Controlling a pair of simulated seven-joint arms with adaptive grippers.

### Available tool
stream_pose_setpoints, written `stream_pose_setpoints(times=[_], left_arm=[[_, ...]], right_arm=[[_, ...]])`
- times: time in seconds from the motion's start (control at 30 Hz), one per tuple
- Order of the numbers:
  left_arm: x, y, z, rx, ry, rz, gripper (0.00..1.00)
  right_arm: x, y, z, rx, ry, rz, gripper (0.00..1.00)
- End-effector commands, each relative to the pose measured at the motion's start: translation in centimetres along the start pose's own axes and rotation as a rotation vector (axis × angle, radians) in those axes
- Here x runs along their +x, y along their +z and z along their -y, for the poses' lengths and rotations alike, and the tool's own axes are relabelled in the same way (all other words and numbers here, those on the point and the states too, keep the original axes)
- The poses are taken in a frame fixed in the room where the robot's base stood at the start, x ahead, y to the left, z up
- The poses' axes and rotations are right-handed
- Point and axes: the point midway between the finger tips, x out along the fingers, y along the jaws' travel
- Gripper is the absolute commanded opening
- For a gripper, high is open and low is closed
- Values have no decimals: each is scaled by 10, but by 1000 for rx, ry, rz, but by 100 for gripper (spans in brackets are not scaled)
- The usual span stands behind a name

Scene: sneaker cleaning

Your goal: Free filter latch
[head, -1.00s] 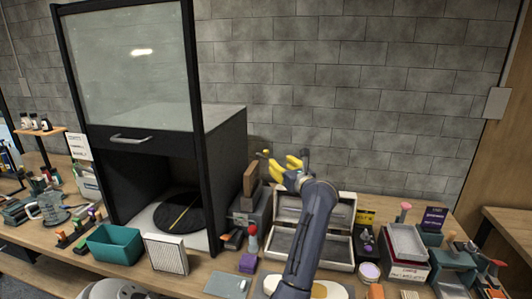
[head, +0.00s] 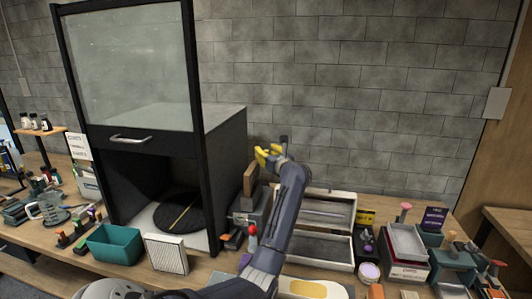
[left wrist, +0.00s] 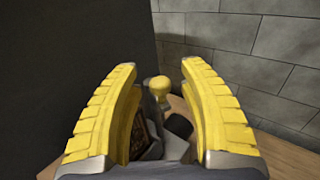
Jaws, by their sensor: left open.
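My left gripper (head: 268,155) has yellow ridged fingers and is open, above the grey box (head: 243,219) just right of the dark cabinet. In the left wrist view, a yellow round knob on a short stem (left wrist: 159,87), apparently the filter latch, stands between the open fingers (left wrist: 158,70). No finger visibly touches it. In the head view the knob is hidden behind or merged with the yellow fingers. A white pleated filter panel (head: 167,254) leans upright on the bench in front of the cabinet. My right gripper is not in view.
The dark cabinet (head: 226,160), with its glass front raised, stands close left of the gripper. A brown upright block (head: 250,182) is just beneath it. An open grey case (head: 327,215) lies to the right, partly behind my arm. A teal bin (head: 114,243) sits at the front left.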

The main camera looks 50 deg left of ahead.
Motion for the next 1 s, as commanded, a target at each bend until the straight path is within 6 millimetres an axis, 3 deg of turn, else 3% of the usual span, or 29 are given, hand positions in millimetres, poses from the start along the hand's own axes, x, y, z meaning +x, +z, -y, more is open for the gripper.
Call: stream_pose_setpoints(times=[0.3, 0.7, 1.0], left_arm=[[1, 0, 0, -1, 0, 0, 44], [1, 0, 0, -1, 0, 0, 0], [1, 0, 0, -1, 1, 0, 0]], right_arm=[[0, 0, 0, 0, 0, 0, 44], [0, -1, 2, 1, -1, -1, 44], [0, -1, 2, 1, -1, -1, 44]])
